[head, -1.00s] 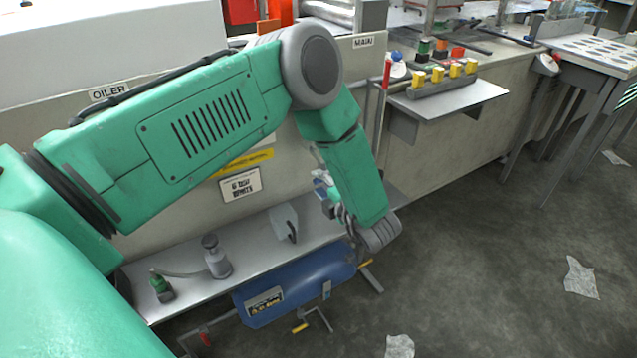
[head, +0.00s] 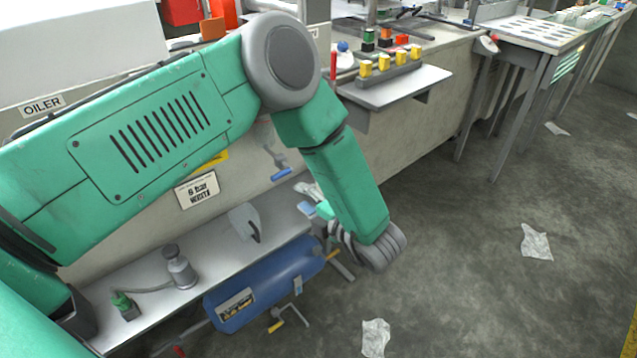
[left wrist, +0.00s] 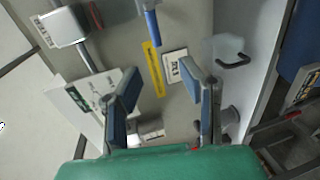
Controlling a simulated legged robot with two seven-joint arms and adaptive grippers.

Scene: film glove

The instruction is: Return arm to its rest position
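My left arm (head: 165,130) comes in from the left, bends at a grey elbow joint and slopes down to a grey wrist. My left gripper (left wrist: 160,75) shows in the left wrist view with two blue-padded fingers spread apart and nothing between them. In the head view the gripper is mostly hidden behind the green forearm (head: 345,190), above the right end of a low shelf. My right gripper is in neither view.
A blue tank (head: 265,285) lies below. A side shelf (head: 395,88) juts out. The floor at right is mostly clear.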

